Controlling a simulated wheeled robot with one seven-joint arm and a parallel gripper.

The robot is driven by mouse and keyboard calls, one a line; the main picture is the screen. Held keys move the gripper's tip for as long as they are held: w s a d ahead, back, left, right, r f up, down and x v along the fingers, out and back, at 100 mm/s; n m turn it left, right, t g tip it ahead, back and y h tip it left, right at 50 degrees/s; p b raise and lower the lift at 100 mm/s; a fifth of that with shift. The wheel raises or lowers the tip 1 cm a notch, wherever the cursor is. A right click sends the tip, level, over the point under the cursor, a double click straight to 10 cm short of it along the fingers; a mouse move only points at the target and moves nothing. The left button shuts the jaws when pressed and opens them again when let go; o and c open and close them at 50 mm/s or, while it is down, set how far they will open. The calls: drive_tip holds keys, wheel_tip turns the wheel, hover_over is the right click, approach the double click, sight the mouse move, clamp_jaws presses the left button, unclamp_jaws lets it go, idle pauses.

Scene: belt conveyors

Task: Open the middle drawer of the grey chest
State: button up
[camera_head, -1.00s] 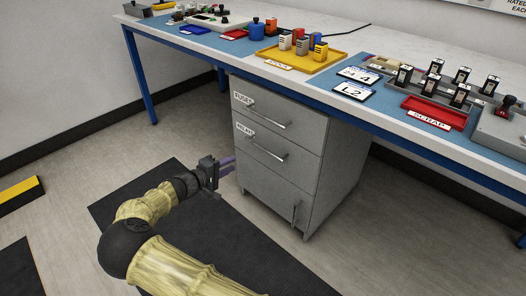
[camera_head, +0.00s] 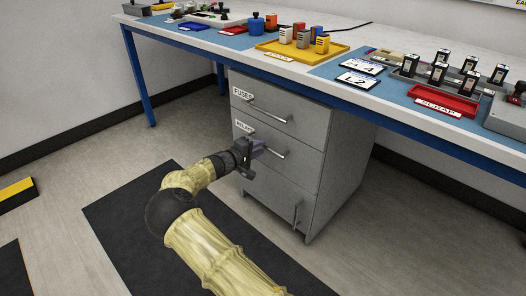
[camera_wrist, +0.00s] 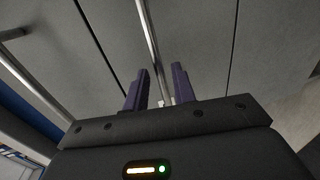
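The grey chest (camera_head: 345,165) stands under the workbench, its drawer fronts flush. The top drawer (camera_head: 280,120) has a label that seems to read FUSES. The middle drawer (camera_head: 300,165), labelled RELAY, has a horizontal bar handle (camera_head: 280,154), partly hidden by my gripper (camera_head: 258,147). My gripper is at the left part of that handle. In the wrist view, its two purple fingers (camera_wrist: 159,85) are apart, with the handle bar (camera_wrist: 151,42) running into the gap between them. I cannot tell whether either finger touches the bar.
The bottom front has a vertical handle (camera_head: 297,213). The workbench (camera_head: 400,115) overhangs the chest, with a blue leg (camera_head: 137,75) at left. A yellow tray (camera_head: 300,52) and a red scrap bin (camera_head: 445,102) stand on top. Floor in front is clear apart from a dark mat (camera_head: 130,220).

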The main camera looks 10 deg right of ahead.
drive_tip(key=shift+b+x, duration=0.35)
drive_tip(key=shift+x, duration=0.95)
clamp_jaws()
